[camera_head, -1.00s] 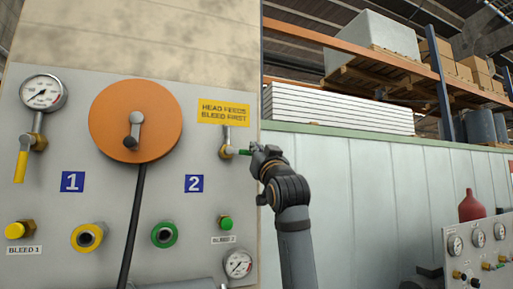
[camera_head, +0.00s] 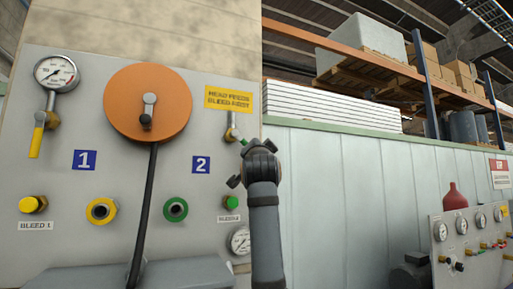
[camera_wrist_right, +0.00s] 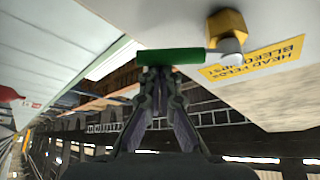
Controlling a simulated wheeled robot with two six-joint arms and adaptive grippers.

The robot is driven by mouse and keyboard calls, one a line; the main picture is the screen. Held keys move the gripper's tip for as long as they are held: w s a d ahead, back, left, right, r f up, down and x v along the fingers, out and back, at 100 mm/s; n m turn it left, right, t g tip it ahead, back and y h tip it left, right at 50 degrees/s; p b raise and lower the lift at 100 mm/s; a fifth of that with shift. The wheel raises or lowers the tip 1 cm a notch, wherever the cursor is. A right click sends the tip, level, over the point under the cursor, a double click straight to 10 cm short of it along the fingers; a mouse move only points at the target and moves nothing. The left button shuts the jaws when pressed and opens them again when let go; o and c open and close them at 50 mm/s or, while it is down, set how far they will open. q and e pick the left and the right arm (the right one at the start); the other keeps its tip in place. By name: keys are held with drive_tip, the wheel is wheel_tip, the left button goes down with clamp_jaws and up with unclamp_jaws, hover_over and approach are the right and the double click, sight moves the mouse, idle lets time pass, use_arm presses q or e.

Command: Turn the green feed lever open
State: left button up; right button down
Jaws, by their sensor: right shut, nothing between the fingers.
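The green feed lever (camera_head: 243,141) is at the right edge of the grey panel (camera_head: 70,180), on a brass valve (camera_head: 232,134) beneath the yellow "head feeds bleed first" sign. In the head view it is mostly hidden by my right gripper (camera_head: 250,149). In the right wrist view the green lever (camera_wrist_right: 168,57) extends left across the fingertips from its pale pivot and brass body (camera_wrist_right: 227,28). My right gripper (camera_wrist_right: 157,72) is shut and empty, its tips right at the lever; I cannot tell whether they touch. My left gripper is not in view.
The panel also carries an orange disc (camera_head: 148,103) with a grey handle and black hose, a yellow lever (camera_head: 37,141), gauges, and green and yellow ports. A green bleed knob (camera_head: 231,202) is below the feed lever. A pale wall (camera_head: 340,190) stands to the right.

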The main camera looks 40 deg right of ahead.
use_arm(q)
wheel_tip(320, 180, up, 2)
drive_tip(key=shift+d+p, duration=0.1)
drive_tip(key=shift+p, duration=1.05)
use_arm(e)
drive_tip(key=a+f+m+g, duration=0.1)
drive_tip(key=m, duration=0.2)
drive_tip(key=a+f+m+g, duration=0.1)
drive_tip(key=a+m+g, duration=0.1)
drive_tip(key=m, duration=0.1)
drive_tip(key=w+a+m+g, duration=0.1)
drive_tip(key=a+m+g, duration=0.1)
drive_tip(key=m, duration=0.1)
drive_tip(key=shift+f, duration=0.4)
